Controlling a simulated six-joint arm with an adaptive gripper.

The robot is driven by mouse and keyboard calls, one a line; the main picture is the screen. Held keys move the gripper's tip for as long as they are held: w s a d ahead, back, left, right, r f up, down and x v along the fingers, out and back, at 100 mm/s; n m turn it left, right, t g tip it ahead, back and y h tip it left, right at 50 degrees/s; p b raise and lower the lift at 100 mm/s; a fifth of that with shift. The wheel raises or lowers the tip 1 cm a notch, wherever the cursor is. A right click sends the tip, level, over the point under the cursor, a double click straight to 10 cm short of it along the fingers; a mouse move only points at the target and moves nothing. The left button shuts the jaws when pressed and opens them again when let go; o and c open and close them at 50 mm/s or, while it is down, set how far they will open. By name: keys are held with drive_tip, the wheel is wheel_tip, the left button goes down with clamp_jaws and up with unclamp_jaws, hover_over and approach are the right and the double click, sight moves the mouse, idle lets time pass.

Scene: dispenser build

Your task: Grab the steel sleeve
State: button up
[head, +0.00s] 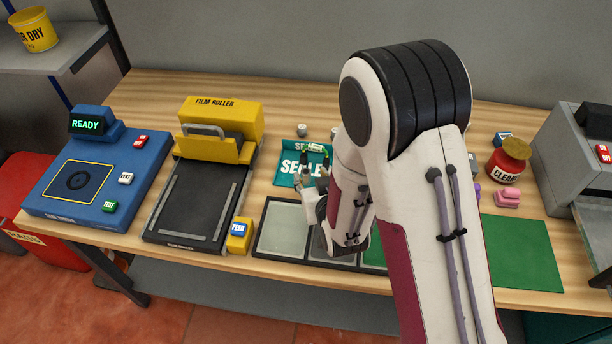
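My gripper (315,158) is over the teal lettered mat (285,177), with its fingers pointing toward the back of the table. The fingers look spread apart around a small pale piece (316,147); whether they touch it is too small to tell. A small grey cylinder (303,131) stands just behind the mat, beyond the fingertips. Another small grey piece (335,132) is to its right, partly behind my arm. I cannot tell which of these is the steel sleeve. My arm hides much of the middle of the table.
A black tray (252,250) with pale compartments lies in front of the mat. The yellow film roller (220,120) and blue READY station (95,170) stand left. A red jar (508,160), pink piece (507,197), green mat (522,250) and grey machine (575,150) are right.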

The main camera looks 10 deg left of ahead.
sight(307, 175)
drive_tip(key=shift+a+x, duration=0.2)
drive_tip(key=shift+x, duration=1.35)
drive_tip(key=shift+w+a+f, duration=0.3)
drive_tip(key=shift+w+f, duration=0.25)
drive_tip(key=shift+f, duration=0.05)
clamp_jaws()
